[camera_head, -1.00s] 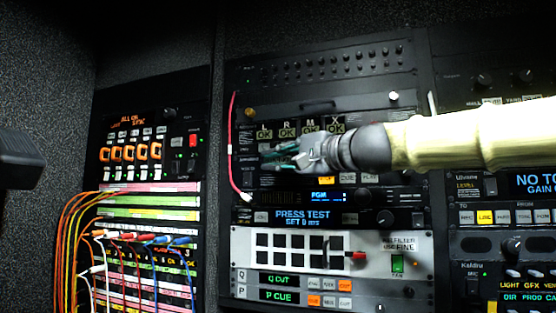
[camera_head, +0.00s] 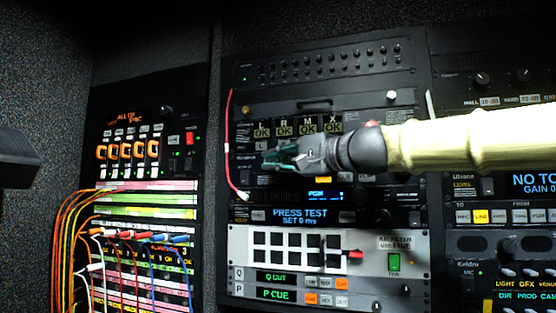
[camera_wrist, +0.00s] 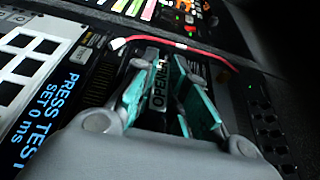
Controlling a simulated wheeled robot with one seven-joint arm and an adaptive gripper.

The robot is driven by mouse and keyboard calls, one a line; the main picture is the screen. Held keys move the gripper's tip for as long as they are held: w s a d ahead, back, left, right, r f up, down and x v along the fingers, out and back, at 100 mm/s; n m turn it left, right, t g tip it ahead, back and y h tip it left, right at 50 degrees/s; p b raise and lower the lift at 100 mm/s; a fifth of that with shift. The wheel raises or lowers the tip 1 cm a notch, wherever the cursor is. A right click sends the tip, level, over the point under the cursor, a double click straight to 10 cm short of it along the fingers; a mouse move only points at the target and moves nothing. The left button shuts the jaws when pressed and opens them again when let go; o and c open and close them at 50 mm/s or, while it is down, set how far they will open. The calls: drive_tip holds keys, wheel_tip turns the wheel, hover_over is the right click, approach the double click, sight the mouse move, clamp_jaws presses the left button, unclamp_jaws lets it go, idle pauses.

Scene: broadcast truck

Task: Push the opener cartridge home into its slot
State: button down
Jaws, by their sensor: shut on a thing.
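The opener cartridge (camera_wrist: 159,84) is a dark block with a pale label reading OPENER in the wrist view. It sits between the teal finger pads of my gripper (camera_wrist: 160,95), which is shut on it. In the head view my gripper (camera_head: 283,157) reaches from the right to the rack unit under the row of OK displays, and its fingers point left. The cartridge is hidden or too small to make out there. I cannot tell how deep it sits, and the slot opening is not clearly visible.
A red cable (camera_head: 230,140) with white ends hangs just left of the fingers. The PRESS TEST unit (camera_head: 300,215) and a pale panel (camera_head: 240,262) lie below. A patch bay (camera_head: 150,257) with several coloured cords stands at left.

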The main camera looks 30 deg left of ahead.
drive_tip(key=shift+w, duration=0.15)
drive_tip(key=c, duration=1.4)
unclamp_jaws()
drive_tip(key=shift+o, duration=0.2)
drive_tip(key=s+d, duration=0.2)
drive_tip(key=d, duration=1)
drive_tip(key=shift+w, duration=0.1)
